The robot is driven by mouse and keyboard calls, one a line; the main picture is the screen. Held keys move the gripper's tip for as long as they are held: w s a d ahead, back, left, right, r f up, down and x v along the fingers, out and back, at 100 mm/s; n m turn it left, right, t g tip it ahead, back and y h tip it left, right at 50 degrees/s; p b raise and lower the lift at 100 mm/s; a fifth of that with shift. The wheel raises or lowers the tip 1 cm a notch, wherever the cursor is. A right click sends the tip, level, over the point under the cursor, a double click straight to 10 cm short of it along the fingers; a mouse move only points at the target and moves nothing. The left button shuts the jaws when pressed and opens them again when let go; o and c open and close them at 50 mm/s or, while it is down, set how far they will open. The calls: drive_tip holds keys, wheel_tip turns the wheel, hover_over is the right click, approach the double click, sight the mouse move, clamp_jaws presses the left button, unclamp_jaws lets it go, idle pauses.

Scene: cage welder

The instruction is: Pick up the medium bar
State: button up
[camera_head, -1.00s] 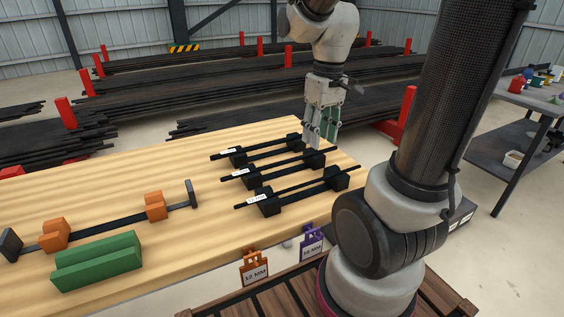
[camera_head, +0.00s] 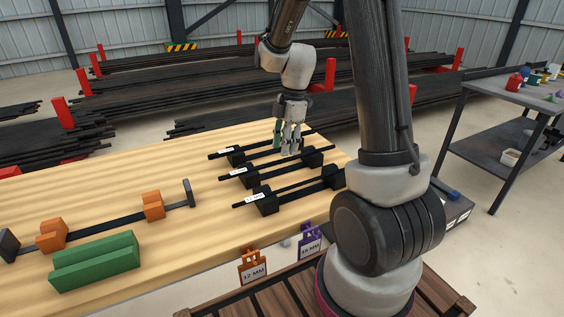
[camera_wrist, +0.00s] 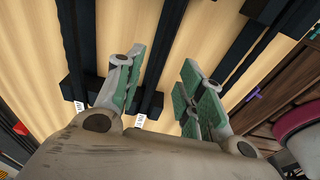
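Three dark bars lie side by side on pairs of black blocks on the wooden table: a back bar (camera_head: 258,145), a middle bar (camera_head: 268,166) and a front bar (camera_head: 300,185). Each carries a small white label near its left end, too small to read surely. None is plainly marked medium. My gripper (camera_head: 289,150) is above the right part of the bars, near the back and middle ones. In the wrist view my gripper (camera_wrist: 163,88) is open, its green-padded fingers apart, with one bar (camera_wrist: 167,40) showing between them. Nothing is held.
The wooden table (camera_head: 180,165) also bears a green block (camera_head: 95,262) and a dark bar with orange clamps (camera_head: 153,205) on the left. Orange (camera_head: 252,267) and purple (camera_head: 310,240) tags are at the front edge. A grey side table (camera_head: 500,150) stands right. Racked bars lie behind.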

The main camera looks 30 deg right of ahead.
drive_tip(key=f, duration=0.4)
drive_tip(key=shift+a, duration=0.4)
clamp_jaws()
drive_tip(key=shift+r, duration=0.1)
drive_tip(key=shift+w, duration=0.1)
wheel_tip(320, 180, up, 10)
drive_tip(key=c, duration=0.7)
unclamp_jaws()
clamp_jaws()
